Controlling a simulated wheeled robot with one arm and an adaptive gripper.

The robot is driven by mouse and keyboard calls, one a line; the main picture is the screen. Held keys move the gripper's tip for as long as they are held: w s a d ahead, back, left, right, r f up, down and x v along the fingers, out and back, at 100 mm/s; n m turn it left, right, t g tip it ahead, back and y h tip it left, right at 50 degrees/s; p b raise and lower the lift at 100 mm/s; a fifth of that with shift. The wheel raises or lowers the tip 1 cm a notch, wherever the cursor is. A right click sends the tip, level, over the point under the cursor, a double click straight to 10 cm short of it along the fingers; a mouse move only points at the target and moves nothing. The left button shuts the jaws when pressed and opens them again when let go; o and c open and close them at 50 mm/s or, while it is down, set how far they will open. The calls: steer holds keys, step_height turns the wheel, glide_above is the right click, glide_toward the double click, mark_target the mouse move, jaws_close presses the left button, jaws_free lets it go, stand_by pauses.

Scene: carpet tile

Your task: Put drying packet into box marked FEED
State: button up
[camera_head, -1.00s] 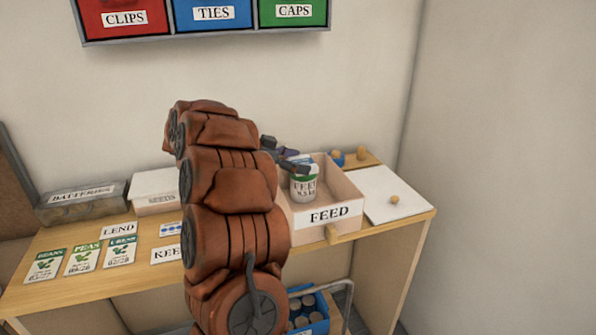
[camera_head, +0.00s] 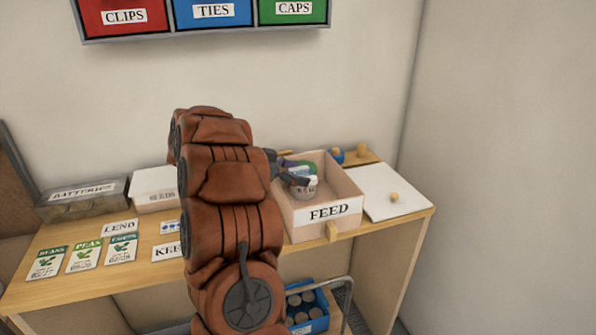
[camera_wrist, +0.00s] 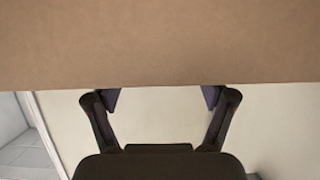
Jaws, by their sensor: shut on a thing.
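The box marked FEED (camera_head: 335,212) is an open, pale wooden box near the right end of the table. My gripper (camera_head: 298,174) is over the box's left part, shut on a small white and green labelled thing, seemingly the drying packet (camera_head: 304,188). It is tilted, with its lower part below the rim level in the picture; I cannot tell whether it touches the box. The fingers partly cover it. In the wrist view my gripper (camera_wrist: 161,98) has its fingertips apart at the edge of a broad plain brown surface (camera_wrist: 160,42), which I cannot identify.
A white board (camera_head: 385,190) with a small knob lies right of the box. A lidded BATTERIES box (camera_head: 85,200), a white box (camera_head: 153,190) and several seed packets (camera_head: 84,256) are at left. A blue crate of tins (camera_head: 308,308) stands below the table.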

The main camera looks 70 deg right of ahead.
steer(key=shift+f, duration=0.15)
steer(key=o, duration=1)
steer(key=shift+r, duration=0.4)
steer(key=shift+w+a+r, duration=0.1)
steer(key=shift+w+r, duration=0.05)
steer(key=shift+r, duration=0.15)
steer(key=b+v, duration=0.1)
steer(key=v, duration=1)
steer(key=shift+w+a+b, duration=0.2)
steer(key=shift+a+b, duration=0.05)
steer(key=shift+b, duration=0.15)
steer(key=shift+r, duration=0.15)
